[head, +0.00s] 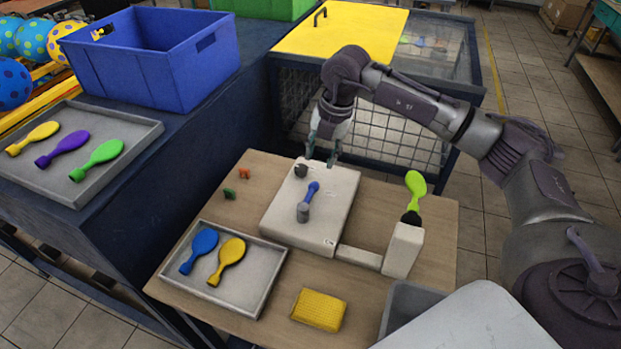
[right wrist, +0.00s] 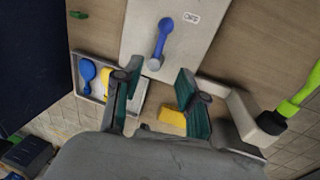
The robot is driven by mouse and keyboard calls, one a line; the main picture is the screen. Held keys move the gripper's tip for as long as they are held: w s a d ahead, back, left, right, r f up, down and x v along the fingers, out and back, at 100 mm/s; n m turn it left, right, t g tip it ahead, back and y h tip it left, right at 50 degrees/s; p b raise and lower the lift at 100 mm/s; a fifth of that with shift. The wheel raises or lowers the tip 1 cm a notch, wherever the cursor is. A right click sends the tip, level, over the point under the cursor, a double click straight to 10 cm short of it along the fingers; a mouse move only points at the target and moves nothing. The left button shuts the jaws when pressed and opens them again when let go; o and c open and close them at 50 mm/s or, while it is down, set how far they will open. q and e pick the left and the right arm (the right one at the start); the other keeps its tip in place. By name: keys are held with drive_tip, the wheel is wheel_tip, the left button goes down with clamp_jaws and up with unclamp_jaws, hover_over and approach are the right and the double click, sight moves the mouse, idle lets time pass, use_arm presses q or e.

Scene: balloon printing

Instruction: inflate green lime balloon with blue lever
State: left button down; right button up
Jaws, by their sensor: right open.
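The green lime balloon (head: 415,184) is flat and stands upright on the black nozzle (head: 411,217) of the white inflator post (head: 403,250). In the right wrist view the lime balloon (right wrist: 299,92) shows at the right edge. The blue lever (head: 311,192) is on the white inflator box (head: 335,224), on a grey pivot, and shows in the right wrist view (right wrist: 163,35). My right gripper (head: 321,160) is above the back of the box, beyond the lever; its fingers (right wrist: 160,90) are apart with nothing between them. My left gripper is not in view.
A grey tray (head: 262,303) with a blue and a yellow balloon lies at the table's front left. A yellow sponge (head: 319,310) is at the front. Two small clips (head: 229,194) lie left of the box. A blue crate (head: 155,75) and another balloon tray (head: 148,128) stand left.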

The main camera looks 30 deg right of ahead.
drive_tip(key=p, duration=0.2)
approach(310, 194)
drive_tip(key=f, duration=0.2)
drive_tip(key=f+p, duration=0.1)
drive_tip(key=f, duration=0.1)
drive_tip(key=w+a+f, duration=0.1)
drive_tip(key=f, duration=0.2)
drive_tip(key=shift+f+p, duration=0.3)
drive_tip(key=shift+f, duration=0.4)
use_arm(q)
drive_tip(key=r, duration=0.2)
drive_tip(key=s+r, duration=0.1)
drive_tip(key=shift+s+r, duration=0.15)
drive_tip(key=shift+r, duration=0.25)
use_arm(e)
drive_tip(key=shift+w, duration=0.1)
clamp_jaws()
